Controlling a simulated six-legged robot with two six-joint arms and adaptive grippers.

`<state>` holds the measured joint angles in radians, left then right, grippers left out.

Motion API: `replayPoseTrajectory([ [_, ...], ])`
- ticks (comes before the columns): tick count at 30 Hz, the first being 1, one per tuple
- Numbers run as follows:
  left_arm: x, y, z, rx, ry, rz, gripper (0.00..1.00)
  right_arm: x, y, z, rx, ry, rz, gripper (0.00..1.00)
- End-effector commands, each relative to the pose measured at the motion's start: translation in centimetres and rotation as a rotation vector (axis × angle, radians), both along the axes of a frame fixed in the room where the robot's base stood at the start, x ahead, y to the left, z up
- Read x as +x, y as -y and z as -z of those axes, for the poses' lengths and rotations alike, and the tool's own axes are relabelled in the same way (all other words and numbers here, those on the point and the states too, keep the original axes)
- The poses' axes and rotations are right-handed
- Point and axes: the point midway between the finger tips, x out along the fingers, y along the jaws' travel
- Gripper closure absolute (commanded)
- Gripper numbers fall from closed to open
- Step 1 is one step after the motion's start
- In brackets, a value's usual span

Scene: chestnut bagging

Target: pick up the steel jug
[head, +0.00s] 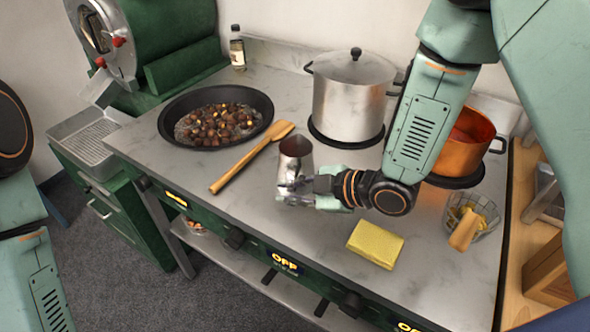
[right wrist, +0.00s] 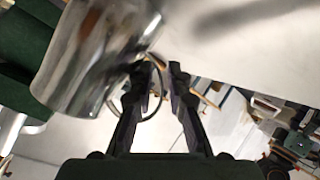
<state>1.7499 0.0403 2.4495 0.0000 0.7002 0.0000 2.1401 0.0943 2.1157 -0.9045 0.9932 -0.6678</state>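The steel jug (head: 295,162) stands on the grey counter in front of the large pot, shiny and grey, with a dark inside. In the right wrist view the jug (right wrist: 92,58) fills the upper left, and its thin loop handle (right wrist: 163,102) reaches between the fingers. My right gripper (right wrist: 163,72) is beside the jug at the handle, its fingers apart with a narrow gap; I see no clear contact with the handle. In the head view my right gripper (head: 312,187) partly hides the jug's lower side. My left gripper is out of view.
A wooden spatula (head: 252,158) and a pan of chestnuts (head: 262,98) lie left of the jug. A lidded pot (head: 352,100) stands behind it, a copper pot (head: 468,142) to the right.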

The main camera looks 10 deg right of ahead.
Motion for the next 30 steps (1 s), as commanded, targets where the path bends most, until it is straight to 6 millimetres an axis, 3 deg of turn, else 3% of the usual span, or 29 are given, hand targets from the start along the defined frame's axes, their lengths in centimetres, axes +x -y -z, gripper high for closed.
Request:
replayPoseTrajectory([
  [5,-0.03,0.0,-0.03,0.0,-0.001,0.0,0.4,-0.01,0.01,-0.02,0.001,-0.001,0.001,0.83],
  [12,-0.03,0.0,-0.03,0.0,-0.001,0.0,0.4,-0.03,0.02,0.0,0.0,-0.002,0.0,1.0],
  [30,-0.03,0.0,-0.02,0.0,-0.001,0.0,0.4,-0.16,0.03,0.16,-0.002,-0.007,0.001,1.0],
])
